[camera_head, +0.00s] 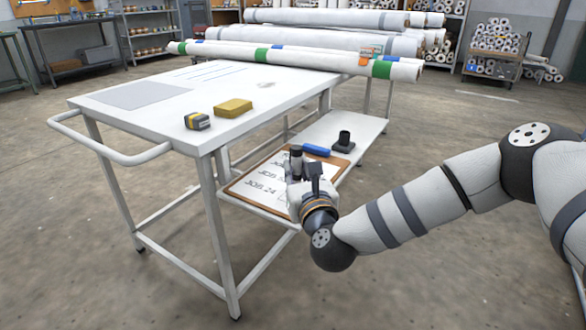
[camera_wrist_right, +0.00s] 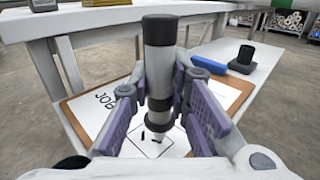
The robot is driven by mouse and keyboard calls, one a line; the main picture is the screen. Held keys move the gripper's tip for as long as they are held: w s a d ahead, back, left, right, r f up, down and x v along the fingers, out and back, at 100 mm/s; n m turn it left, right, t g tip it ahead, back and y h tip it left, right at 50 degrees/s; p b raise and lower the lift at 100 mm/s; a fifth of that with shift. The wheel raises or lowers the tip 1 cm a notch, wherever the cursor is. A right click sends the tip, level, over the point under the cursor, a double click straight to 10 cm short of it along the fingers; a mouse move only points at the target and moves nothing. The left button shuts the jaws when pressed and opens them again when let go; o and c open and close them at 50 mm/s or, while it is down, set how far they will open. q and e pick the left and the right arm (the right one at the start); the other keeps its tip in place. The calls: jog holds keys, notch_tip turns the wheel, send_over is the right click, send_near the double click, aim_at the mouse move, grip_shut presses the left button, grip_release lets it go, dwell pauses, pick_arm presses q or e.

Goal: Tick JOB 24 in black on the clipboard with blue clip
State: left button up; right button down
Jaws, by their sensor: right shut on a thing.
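The clipboard (camera_head: 232,190) lies on the cart's lower shelf, with a blue clip (camera_head: 316,150) at its far end. Its white paper (camera_head: 262,178) carries several JOB lines; JOB 24 is the nearest readable one. My right gripper (camera_head: 298,178) is over the paper's right side, shut on a marker with a black end (camera_head: 296,153). In the right wrist view the marker (camera_wrist_right: 158,65) stands nearly upright between the pads, tip down over a drawn box (camera_wrist_right: 160,150). Short black marks show in that box. I cannot tell whether the tip touches the paper. My left gripper is out of view.
A dark holder (camera_head: 343,142) stands on the lower shelf (camera_head: 355,127) beyond the clipboard. The cart's top (camera_head: 160,112) is above left, bearing a yellow block (camera_head: 233,107), a tape measure (camera_head: 197,121) and long rolls (camera_head: 300,64). A cart leg (camera_head: 217,235) stands left of the clipboard.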

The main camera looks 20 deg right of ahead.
aim_at(298, 147)
jog(key=shift+d+r, duration=0.1)
dwell(0.3)
jog(key=shift+r+p, duration=1.95)
jog(key=shift+r, duration=1.1)
jog(key=shift+f, duration=0.1)
